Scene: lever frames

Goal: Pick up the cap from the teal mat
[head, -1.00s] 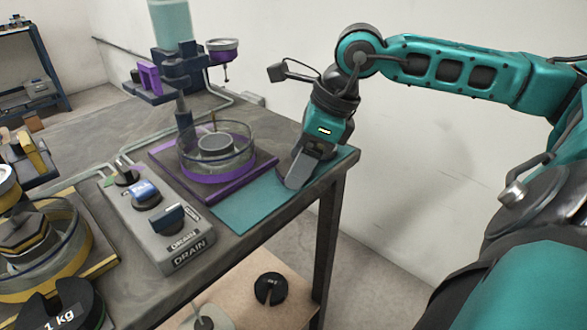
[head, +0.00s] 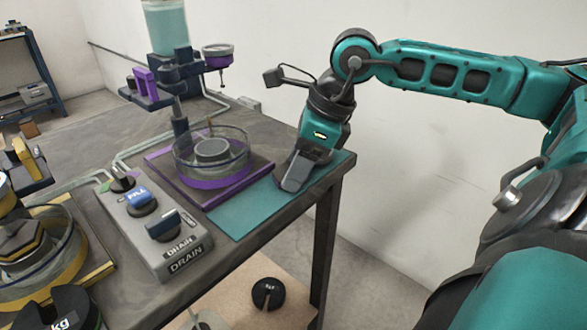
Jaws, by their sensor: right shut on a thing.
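The teal mat (head: 246,210) lies on the bench's near right corner. My right gripper (head: 291,181) points down over the mat's right part, its fingers low at the mat. It is shut on the cap, which the fingers and gripper body hide almost wholly. I cannot tell whether the cap touches the mat or is just clear of it. My left gripper is not in view.
A clear round basin (head: 211,158) on a purple base stands just left of the mat. A grey control box (head: 160,236) marked DRAIN is further left. The bench edge drops off right of the mat; a black weight (head: 268,293) sits on a lower shelf.

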